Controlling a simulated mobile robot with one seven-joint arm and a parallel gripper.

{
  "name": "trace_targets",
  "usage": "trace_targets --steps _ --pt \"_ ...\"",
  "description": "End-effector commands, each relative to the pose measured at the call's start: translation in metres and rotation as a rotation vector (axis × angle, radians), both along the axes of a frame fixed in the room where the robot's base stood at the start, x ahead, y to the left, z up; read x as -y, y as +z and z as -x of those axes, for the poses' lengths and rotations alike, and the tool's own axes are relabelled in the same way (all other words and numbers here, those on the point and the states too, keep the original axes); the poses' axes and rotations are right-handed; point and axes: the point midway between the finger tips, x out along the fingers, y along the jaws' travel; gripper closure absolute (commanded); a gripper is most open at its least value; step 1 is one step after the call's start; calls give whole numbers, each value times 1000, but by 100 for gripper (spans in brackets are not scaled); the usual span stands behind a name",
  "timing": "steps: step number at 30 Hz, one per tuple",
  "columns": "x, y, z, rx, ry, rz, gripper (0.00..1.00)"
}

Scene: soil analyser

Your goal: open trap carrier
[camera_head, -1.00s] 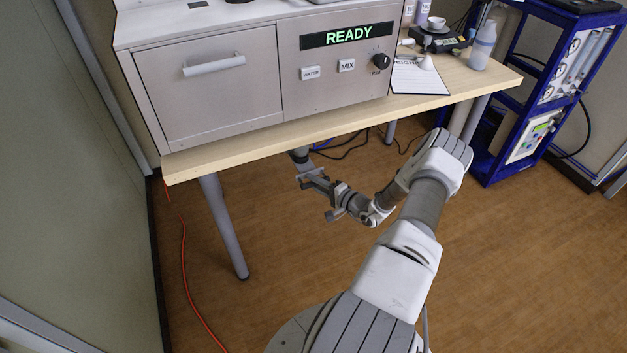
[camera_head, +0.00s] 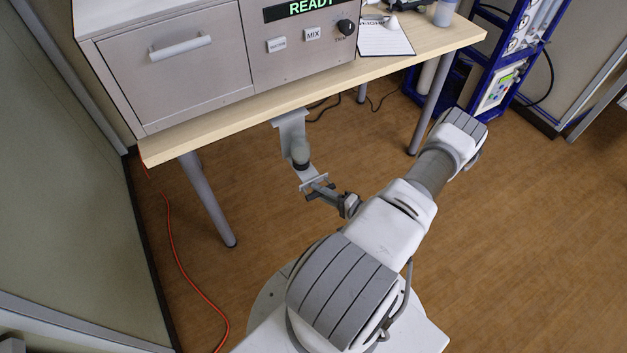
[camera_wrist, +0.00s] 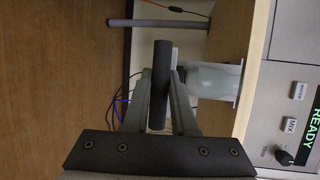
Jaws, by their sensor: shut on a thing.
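The trap carrier (camera_head: 290,119) is a grey metal bracket that reaches out from under the table front, below the analyser. It holds a rounded grey trap (camera_head: 300,153). At its near end is a handle, and my gripper (camera_head: 320,191) is there. In the wrist view my gripper (camera_wrist: 168,108) is shut on the dark handle bar (camera_wrist: 161,65), which stands between the two fingers. The pale carrier and trap (camera_wrist: 212,80) show just beyond the handle, partly hidden by a finger.
The wooden table (camera_head: 220,125) carries the analyser (camera_head: 180,75) above the carrier. A table leg (camera_head: 208,200) stands to the left, and a red cable (camera_head: 178,255) lies on the floor. A blue rack (camera_head: 490,75) stands at the right. The floor in front is mostly clear.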

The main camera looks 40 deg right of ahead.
Motion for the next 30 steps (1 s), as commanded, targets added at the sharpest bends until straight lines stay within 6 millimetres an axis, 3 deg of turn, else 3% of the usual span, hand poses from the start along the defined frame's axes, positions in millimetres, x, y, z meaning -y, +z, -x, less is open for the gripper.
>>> trace_targets --steps 15,16,20,30 --pt "-1 0 7 1 -1 2 100" --pt "-1 0 7 1 -1 2 70" --pt "-1 0 7 1 -1 2 46" --pt "-1 0 9 0 -1 1 45"
